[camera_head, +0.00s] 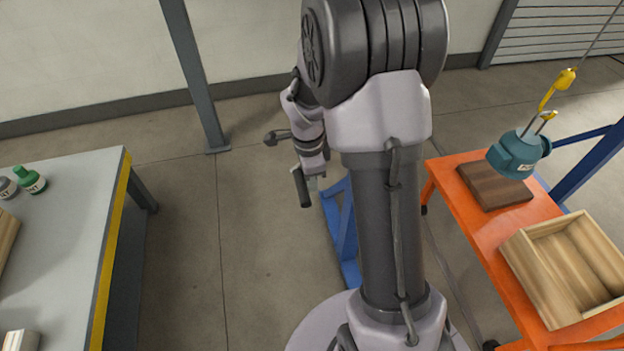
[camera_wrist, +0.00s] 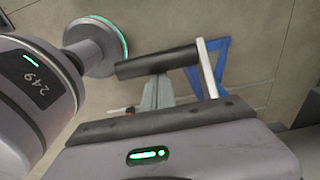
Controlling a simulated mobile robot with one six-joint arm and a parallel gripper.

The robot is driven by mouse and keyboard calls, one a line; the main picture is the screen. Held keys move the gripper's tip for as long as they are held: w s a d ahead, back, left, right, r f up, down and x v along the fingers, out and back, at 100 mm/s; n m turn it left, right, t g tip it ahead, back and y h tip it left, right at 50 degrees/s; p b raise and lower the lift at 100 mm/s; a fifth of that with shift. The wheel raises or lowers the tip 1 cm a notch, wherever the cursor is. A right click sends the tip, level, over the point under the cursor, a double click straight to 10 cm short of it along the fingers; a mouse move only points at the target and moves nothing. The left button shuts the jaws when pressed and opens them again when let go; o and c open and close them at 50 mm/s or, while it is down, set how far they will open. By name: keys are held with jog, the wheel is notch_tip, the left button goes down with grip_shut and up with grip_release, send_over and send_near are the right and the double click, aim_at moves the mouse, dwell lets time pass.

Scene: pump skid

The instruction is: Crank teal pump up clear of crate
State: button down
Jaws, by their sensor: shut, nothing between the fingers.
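The teal pump (camera_head: 518,154) hangs from a yellow hook (camera_head: 556,90), tilted in the picture, over the orange cart. The open wooden crate (camera_head: 530,270) stands nearer on the cart. The pump shows outside and beyond the crate, with a gap between them. A dark crank handle (camera_head: 301,187) shows beside my gripper (camera_head: 313,172). In the wrist view the handle (camera_wrist: 155,62) and its pale crank arm (camera_wrist: 207,68) lie just past my gripper (camera_wrist: 158,82). My gripper is shut and empty; whether it touches the handle I cannot tell. My arm hides the winch.
A brown board (camera_head: 494,186) lies on the orange cart (camera_head: 478,232), below the pump. Blue hoist frame parts (camera_head: 343,232) stand on the floor behind my arm. A grey workbench (camera_head: 75,240) is at left, with open floor between.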

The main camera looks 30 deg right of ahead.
jog(key=shift+r, duration=0.15)
jog(key=a+r+y+p, duration=0.1)
jog(key=r+y, duration=0.1)
jog(key=r+t+y+p, duration=0.1)
jog(key=r+y, duration=0.1)
jog(key=w+a+r+t+y+p, duration=0.1)
jog(key=r+y+p, duration=0.1)
jog(key=shift+a+r+y, duration=0.3)
jog(key=shift+a+r, duration=0.05)
jog(key=shift+r, duration=0.05)
notch_tip(320, 180, up, 2)
jog(key=shift+a+y+p, duration=0.15)
jog(key=shift+y+p, duration=0.45)
jog(key=shift+y, duration=0.1)
jog(key=shift+r+p, duration=0.45)
jog(key=shift+r, duration=0.1)
